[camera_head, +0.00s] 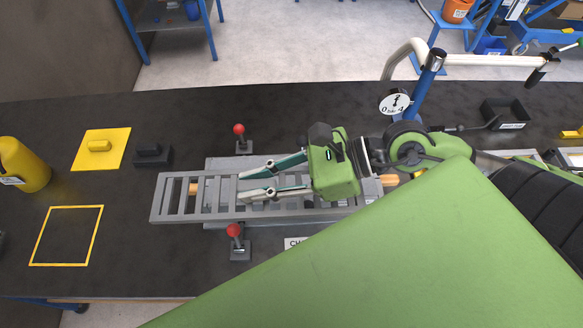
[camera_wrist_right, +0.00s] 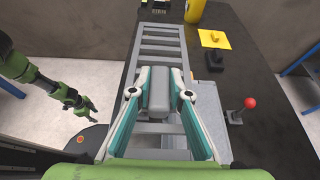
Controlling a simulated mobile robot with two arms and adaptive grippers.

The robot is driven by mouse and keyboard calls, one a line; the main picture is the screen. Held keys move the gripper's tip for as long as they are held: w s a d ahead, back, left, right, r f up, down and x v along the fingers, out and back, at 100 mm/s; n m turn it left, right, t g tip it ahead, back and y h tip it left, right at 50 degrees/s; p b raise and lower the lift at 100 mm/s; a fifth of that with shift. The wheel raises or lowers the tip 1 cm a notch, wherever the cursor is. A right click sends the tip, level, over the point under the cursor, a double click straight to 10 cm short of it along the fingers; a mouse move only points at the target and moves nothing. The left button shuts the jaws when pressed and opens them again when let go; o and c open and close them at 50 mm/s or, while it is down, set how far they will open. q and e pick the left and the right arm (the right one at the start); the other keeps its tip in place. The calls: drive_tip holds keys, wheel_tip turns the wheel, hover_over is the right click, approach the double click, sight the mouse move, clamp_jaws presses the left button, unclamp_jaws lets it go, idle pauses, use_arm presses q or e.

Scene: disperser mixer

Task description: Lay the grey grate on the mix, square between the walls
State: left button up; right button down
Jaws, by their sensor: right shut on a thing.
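The grey grate (camera_head: 170,207), a long ladder-like frame with cross bars, lies lengthwise over a grey chamber (camera_head: 222,163) in the head view. It also shows running away from me in the wrist view (camera_wrist_right: 160,37). My right gripper (camera_head: 255,183) is shut on the grey grip block of the grate, which sits between the fingers in the wrist view (camera_wrist_right: 160,90). The grate covers most of the chamber, so the mix is hidden. I cannot tell whether the grate touches the chamber. My left gripper (camera_wrist_right: 84,107) shows small in the wrist view, apart from the grate.
Red-knobbed clamps stand behind (camera_head: 239,132) and in front (camera_head: 234,232) of the chamber. A yellow plate (camera_head: 85,158), a black block (camera_head: 152,156), a yellow bottle (camera_head: 24,165) and an empty yellow outline (camera_head: 68,236) are at left. A gauge (camera_head: 394,104) stands behind my right gripper.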

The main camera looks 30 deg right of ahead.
drive_tip(key=w+d+f+b, duration=0.1)
drive_tip(key=b, duration=0.1)
drive_tip(key=d+f+b, duration=0.1)
drive_tip(key=b, duration=0.2)
drive_tip(key=shift+w+d+f, duration=0.1)
drive_tip(key=shift+w+d, duration=0.3)
drive_tip(key=w+d+f, duration=0.1)
drive_tip(key=d, duration=0.1)
drive_tip(key=w+d+f, duration=0.3)
drive_tip(key=d+f, duration=0.1)
drive_tip(key=d, duration=0.1)
drive_tip(key=shift+w+f, duration=0.2)
drive_tip(key=shift+w, duration=0.05)
drive_tip(key=shift+w+d+f, duration=0.2)
drive_tip(key=shift+d+f, duration=0.05)
drive_tip(key=shift+f, duration=0.15)
drive_tip(key=shift+w+d+f, duration=0.15)
drive_tip(key=shift+d+f, duration=0.05)
drive_tip(key=shift+f, duration=0.2)
wheel_tip(320, 180, down, 3)
drive_tip(key=shift+r+p, duration=0.1)
drive_tip(key=shift+p, duration=0.7)
use_arm(q)
drive_tip(key=f, duration=0.5)
drive_tip(key=shift+d, duration=0.35)
use_arm(e)
drive_tip(key=shift+f, duration=0.25)
